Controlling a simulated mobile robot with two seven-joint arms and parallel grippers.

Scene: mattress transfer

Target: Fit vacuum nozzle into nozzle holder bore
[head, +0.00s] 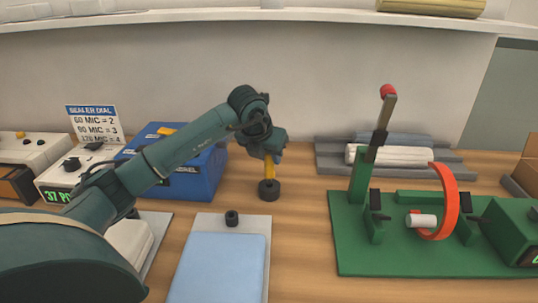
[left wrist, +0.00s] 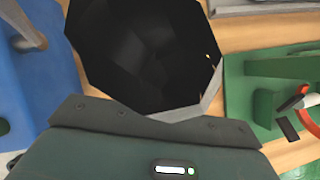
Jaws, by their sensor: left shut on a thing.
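My left gripper (head: 271,152) is shut on the yellow vacuum nozzle (head: 269,170), which hangs upright below it. A dark round holder (head: 269,190) stands on the wooden table right under the nozzle. The nozzle's lower end meets the top of the holder in the head view. I cannot tell how deep it sits in the bore, as the bore is hidden. In the left wrist view, a large black shape covers the middle and hides the nozzle and fingertips. My right gripper is in neither view.
A blue box (head: 203,172) stands left of the holder. A pale board (head: 205,228) with a light blue mattress (head: 222,268) and a small dark fitting (head: 232,217) lies in front. A green machine (head: 365,262) stands to the right. Grey racks with rolls (head: 405,156) are behind it.

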